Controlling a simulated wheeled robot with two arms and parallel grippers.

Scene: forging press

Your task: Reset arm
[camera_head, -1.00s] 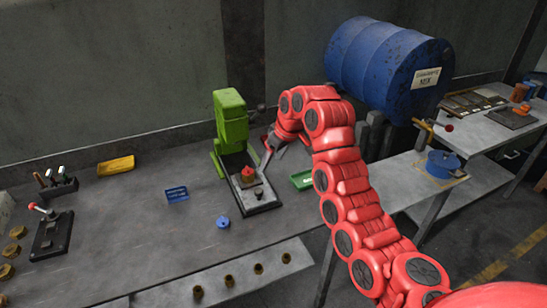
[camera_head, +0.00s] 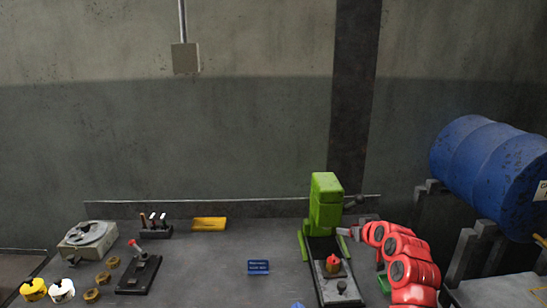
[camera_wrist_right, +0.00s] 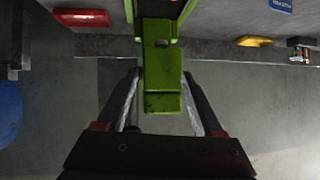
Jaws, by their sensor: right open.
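My right arm, red and segmented, comes in from the lower right in the head view. Its gripper (camera_head: 347,232) is just right of the green press (camera_head: 325,205), which stands on a dark base on the bench. In the right wrist view my gripper (camera_wrist_right: 160,85) is open, its two fingers spread on either side of the green press (camera_wrist_right: 162,75) in the picture. I cannot tell whether they touch it. A red piece (camera_head: 333,264) sits on the press base. My left gripper is not in view.
The bench (camera_head: 210,275) also holds a blue sign (camera_head: 258,267), a yellow tray (camera_head: 209,224), a tool rack (camera_head: 155,230), a lever device (camera_head: 139,272) and several brass nuts. A blue drum (camera_head: 490,165) lies at the right. A grey box (camera_head: 185,58) hangs above.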

